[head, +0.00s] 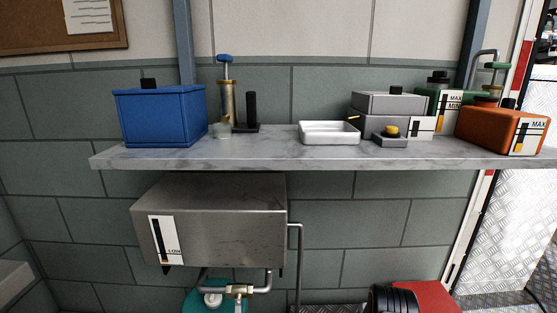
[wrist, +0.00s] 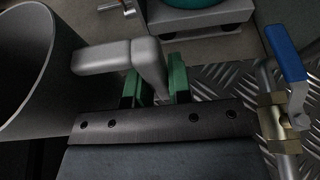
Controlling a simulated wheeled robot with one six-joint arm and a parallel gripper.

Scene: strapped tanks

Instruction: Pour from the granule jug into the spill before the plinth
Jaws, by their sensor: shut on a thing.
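In the wrist view my gripper (wrist: 155,88) has green finger pads shut on the grey handle (wrist: 105,57) of a large grey jug (wrist: 67,45). The jug's round open mouth shows at the left edge, partly cut off by the frame; I cannot see granules in it. The head view shows neither my gripper nor the jug. I cannot make out the spill in either view. A grey block (wrist: 190,21) with a teal round thing (wrist: 192,2) on it stands at the top of the wrist view; I cannot tell whether it is the plinth.
A valve with a blue lever (wrist: 286,52) stands close right of my gripper, over chequered metal floor (wrist: 232,82). In the head view a marble shelf (head: 270,153) carries a blue box (head: 160,117), white tray (head: 329,133) and orange tank (head: 490,126). A steel tank (head: 225,230) hangs below.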

